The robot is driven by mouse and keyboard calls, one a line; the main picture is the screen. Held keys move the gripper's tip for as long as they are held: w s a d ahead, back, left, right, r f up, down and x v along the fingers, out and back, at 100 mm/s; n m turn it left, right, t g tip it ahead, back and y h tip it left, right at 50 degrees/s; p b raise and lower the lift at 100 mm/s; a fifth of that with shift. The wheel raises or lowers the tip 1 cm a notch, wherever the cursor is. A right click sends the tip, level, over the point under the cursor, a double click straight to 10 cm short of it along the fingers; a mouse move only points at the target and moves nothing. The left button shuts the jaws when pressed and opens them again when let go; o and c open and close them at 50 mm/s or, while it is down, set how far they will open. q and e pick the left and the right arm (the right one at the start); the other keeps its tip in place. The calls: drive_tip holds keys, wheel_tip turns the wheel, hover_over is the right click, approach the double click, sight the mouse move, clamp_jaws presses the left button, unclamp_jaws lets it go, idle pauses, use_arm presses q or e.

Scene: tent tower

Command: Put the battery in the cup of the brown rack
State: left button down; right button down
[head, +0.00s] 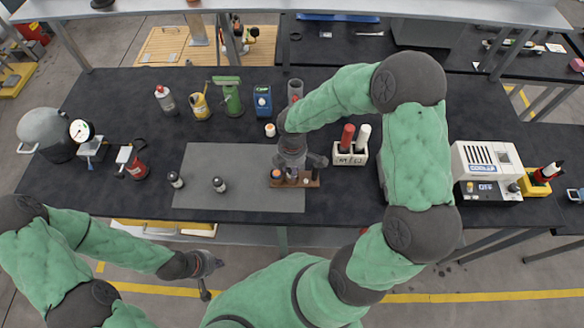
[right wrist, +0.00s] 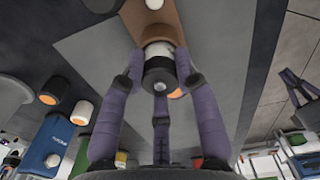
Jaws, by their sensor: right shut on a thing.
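The brown rack (head: 300,184) stands on the grey mat, with small parts on it, one orange-topped at its left end. My right gripper (head: 292,168) is over the rack, pointing down. In the right wrist view its purple fingers (right wrist: 158,82) are shut around a pale and black cylinder, the battery (right wrist: 158,52). The brown board of the rack (right wrist: 125,12) lies just beyond the battery. Whether the battery is inside a cup or above it is hidden. My left gripper (head: 205,272) is empty in front of the table, its fingers spread apart.
Two dark cylinders (head: 175,180) (head: 219,184) stand on the left of the mat (head: 240,160). A white holder (head: 350,157) with red and white parts is right of the rack. The front of the mat is clear.

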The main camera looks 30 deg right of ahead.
drive_tip(key=shift+f, duration=0.2)
drive_tip(key=c, duration=0.9)
unclamp_jaws()
drive_tip(key=shift+r, duration=0.15)
drive_tip(key=shift+r, duration=0.25)
wheel_tip(320, 180, up, 12)
drive_tip(key=p, duration=0.2)
drive_tip(key=shift+f, duration=0.2)
